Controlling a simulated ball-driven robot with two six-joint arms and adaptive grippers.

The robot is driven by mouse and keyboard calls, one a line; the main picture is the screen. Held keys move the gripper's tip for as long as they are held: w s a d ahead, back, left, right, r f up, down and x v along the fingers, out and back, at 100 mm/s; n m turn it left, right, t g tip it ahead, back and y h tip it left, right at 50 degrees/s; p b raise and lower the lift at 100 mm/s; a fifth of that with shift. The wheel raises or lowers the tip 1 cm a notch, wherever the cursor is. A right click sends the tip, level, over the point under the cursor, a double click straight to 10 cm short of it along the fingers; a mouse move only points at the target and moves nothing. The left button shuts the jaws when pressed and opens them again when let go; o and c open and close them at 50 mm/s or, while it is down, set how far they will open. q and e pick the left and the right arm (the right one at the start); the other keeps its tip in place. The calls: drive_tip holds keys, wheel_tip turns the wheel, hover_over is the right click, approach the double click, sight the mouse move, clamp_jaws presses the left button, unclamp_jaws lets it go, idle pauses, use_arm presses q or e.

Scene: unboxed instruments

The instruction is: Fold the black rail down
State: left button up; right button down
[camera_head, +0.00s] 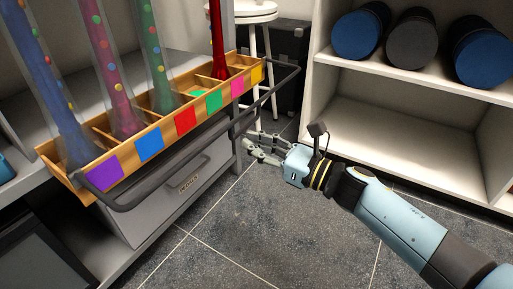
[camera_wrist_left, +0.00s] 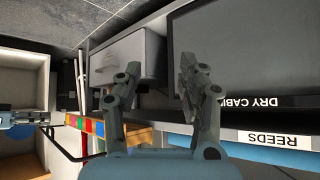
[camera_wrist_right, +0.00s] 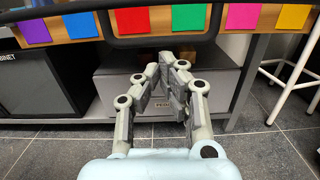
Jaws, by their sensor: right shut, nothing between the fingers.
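The black rail (camera_head: 122,206) is a bent bar standing out along the front of a long wooden tray (camera_head: 163,133). It runs from lower left to upper right in the head view and also crosses the top of the right wrist view (camera_wrist_right: 150,42). My right gripper (camera_head: 247,146) is shut and empty, below the rail near its right part. In the right wrist view its fingertips (camera_wrist_right: 168,58) meet just under the rail in the picture; contact cannot be told. My left gripper (camera_wrist_left: 158,65) is open and empty in its wrist view, with its fingers apart in front of a drawer and a dark cabinet.
Clear coloured tubes (camera_head: 100,60) stand in the tray. A grey drawer (camera_head: 180,195) is below it. A white stool (camera_head: 254,14) is behind, and a white shelf (camera_head: 400,122) with blue and dark cylinders stands at the right. Grey tiled floor (camera_head: 250,230) is free in front.

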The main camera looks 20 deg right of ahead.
use_arm(q)
wheel_tip(320, 180, up, 6)
drive_tip(key=s+g+p, duration=0.3)
drive_tip(key=g+p, duration=0.3)
drive_tip(key=p, duration=0.1)
drive_tip(key=shift+g+y, duration=0.4)
drive_tip(key=shift+g, duration=0.4)
drive_tip(key=s+f, duration=0.1)
drive_tip(key=s+a+f+p, duration=0.1)
drive_tip(key=f, duration=0.1)
drive_tip(key=s+a+f+p, duration=0.1)
drive_tip(key=shift+a+f, duration=0.2)
drive_tip(key=shift+f, duration=0.1)
use_arm(e)
drive_tip(key=shift+g+h, duration=0.8)
drive_tip(key=shift+g, duration=0.1)
drive_tip(key=r, duration=0.3)
drive_tip(key=s+d+r, duration=0.1)
drive_tip(key=shift+s+r, duration=0.1)
drive_tip(key=shift+r, duration=0.15)
